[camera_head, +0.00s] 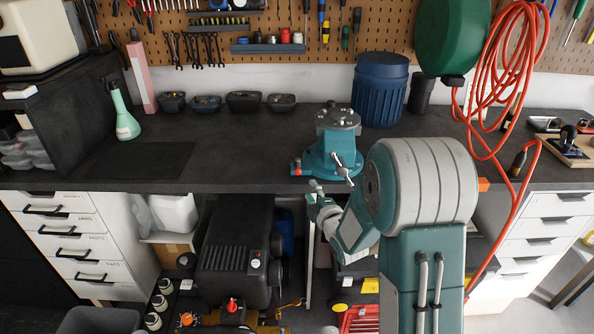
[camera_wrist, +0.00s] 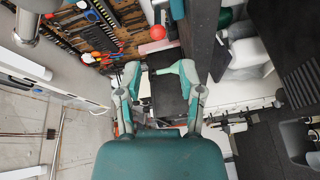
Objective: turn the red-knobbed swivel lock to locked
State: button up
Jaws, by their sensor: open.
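A teal bench vise (camera_head: 325,163) with a grey round top stands near the front edge of the workbench. The red knob (camera_head: 297,168) of its swivel lock sticks out low at its left side. My gripper (camera_head: 318,194) is in front of the bench edge, below and slightly right of the knob, apart from it. In the wrist view my gripper (camera_wrist: 160,72) is open, its two fingers spread with nothing clearly held. A red ball (camera_wrist: 157,32) shows beyond the fingertips and looks like the knob. The lock's exact angle is too small to tell.
The dark workbench top (camera_head: 245,175) is clear left of the vise. A blue ribbed bin (camera_head: 381,90) stands behind it. A red hose (camera_head: 505,50) hangs at the right. A black machine (camera_head: 235,250) sits below the bench.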

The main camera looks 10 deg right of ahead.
aim_at(298, 168)
jog(key=w, duration=0.3)
jog(key=w+a, duration=0.1)
jog(key=w, duration=0.6)
jog(key=shift+w+a, duration=0.25)
jog(key=shift+a, duration=0.15)
jog(key=shift+f, duration=0.1)
grip_shut()
